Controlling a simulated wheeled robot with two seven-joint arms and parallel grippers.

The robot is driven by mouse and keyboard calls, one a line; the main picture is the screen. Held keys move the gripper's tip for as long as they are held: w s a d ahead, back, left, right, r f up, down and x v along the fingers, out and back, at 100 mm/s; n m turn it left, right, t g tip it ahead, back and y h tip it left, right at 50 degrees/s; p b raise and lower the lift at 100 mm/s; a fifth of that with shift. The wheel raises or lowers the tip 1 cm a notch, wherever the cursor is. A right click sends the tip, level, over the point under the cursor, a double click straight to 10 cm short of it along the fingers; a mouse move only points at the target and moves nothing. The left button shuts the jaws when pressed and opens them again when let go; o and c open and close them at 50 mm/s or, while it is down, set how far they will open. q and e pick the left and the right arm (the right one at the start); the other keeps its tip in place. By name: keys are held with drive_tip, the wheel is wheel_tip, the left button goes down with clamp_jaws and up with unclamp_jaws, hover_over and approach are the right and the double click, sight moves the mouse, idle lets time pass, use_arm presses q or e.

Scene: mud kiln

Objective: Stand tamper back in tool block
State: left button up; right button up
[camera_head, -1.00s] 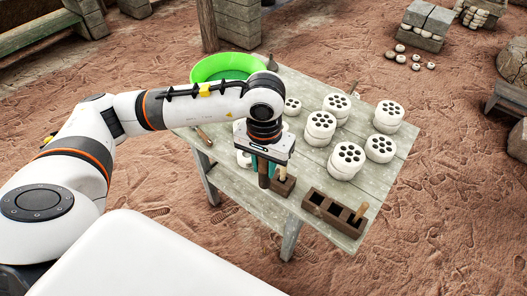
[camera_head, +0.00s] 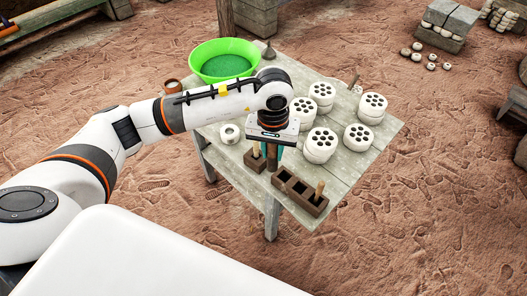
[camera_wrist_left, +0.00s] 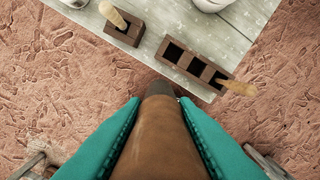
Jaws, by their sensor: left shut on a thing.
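My left gripper (camera_head: 275,151) is shut on the tamper (camera_head: 272,160), a brown cylinder that hangs down between the teal fingers. In the left wrist view the tamper (camera_wrist_left: 160,135) fills the space between the fingers, with a grey far end. The dark brown tool block (camera_head: 293,187) stands at the table's front edge, just right of the held tamper. The left wrist view shows the tool block (camera_wrist_left: 190,62) with two empty square holes and a wooden-handled tool (camera_wrist_left: 236,87) in the end one. The tamper is apart from the block in that view. My right gripper is not in view.
A small brown block with a wooden handle (camera_head: 255,152) stands left of the tamper. White perforated discs (camera_head: 319,145), some stacked, sit behind on the table (camera_head: 362,154). A white ring (camera_head: 230,133) and a green basin (camera_head: 224,62) are at the left.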

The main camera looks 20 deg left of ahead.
use_arm(q)
drive_tip(key=w+d+f+n, duration=0.1)
drive_tip(key=w+f, duration=0.2)
drive_tip(key=f, duration=0.3)
drive_tip(key=w+d+f+n, duration=0.1)
drive_tip(key=w+f+n, duration=0.1)
drive_tip(key=f, duration=0.4)
drive_tip(key=shift+w+f+b, duration=0.35)
drive_tip(key=shift+w+b, duration=0.1)
drive_tip(key=shift+w, duration=0.05)
drive_tip(key=shift+b, duration=0.5)
idle(1.4)
drive_tip(key=shift+f, duration=0.2)
idle(0.4)
drive_tip(key=shift+f+b, duration=1.35)
drive_tip(key=shift+b, duration=0.4)
drive_tip(key=o, duration=1.6)
drive_tip(key=shift+s, duration=0.1)
drive_tip(key=shift+r, duration=0.1)
